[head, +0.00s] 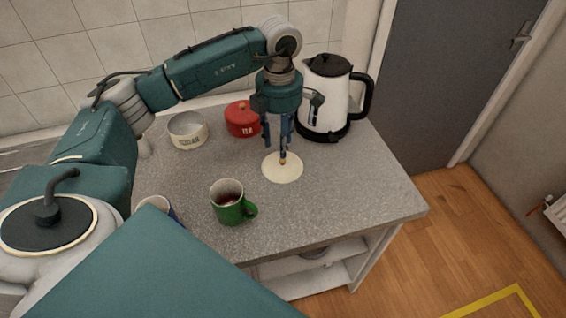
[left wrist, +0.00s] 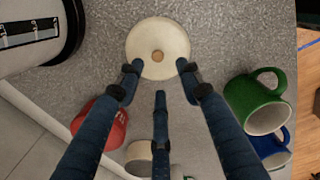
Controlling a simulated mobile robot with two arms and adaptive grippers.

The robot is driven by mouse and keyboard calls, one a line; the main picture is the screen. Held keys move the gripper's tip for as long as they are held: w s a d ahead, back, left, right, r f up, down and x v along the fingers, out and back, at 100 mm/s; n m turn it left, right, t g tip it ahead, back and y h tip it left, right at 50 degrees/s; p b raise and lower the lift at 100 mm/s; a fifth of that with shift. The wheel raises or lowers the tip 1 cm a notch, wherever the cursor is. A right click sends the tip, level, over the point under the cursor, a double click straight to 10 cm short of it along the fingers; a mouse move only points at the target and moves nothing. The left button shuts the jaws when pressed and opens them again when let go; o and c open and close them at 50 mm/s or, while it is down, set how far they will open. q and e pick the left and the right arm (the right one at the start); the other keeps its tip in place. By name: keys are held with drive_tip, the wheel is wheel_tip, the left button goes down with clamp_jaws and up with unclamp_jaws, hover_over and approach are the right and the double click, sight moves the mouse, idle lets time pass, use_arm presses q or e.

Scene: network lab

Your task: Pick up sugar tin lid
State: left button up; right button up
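The sugar tin lid is a cream disc (head: 291,174) with a small wooden knob, lying flat on the grey worktop. It also shows in the left wrist view (left wrist: 158,34), with its knob near the top middle. My left gripper (head: 279,148) points down just above the lid. Its blue fingers (left wrist: 158,76) are spread and hold nothing; in the left wrist view two fingertips overlap the lid's near edge, and I cannot tell whether they touch it. The open cream sugar tin (head: 187,139) stands at the back left, partly hidden in the left wrist view (left wrist: 139,152). My right gripper is out of view.
A red tea tin (head: 241,120) and a white kettle (head: 319,92) stand behind the lid. A green mug (head: 228,208) is at its front left, with a blue mug (head: 172,212) partly hidden by my body. The worktop (head: 360,190) is clear to the right.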

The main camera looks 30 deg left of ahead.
sight(282, 163)
use_arm(q)
drive_tip(key=shift+f, duration=0.65)
drive_tip(key=f+p, duration=0.2)
drive_tip(key=f, duration=0.2)
drive_tip(key=shift+w+d+f+p, duration=0.2)
drive_tip(key=shift+w+p, duration=0.05)
drive_tip(key=shift+p, duration=0.15)
drive_tip(key=shift+f, duration=0.4)
drive_tip(key=shift+c, duration=0.5)
clamp_jaws()
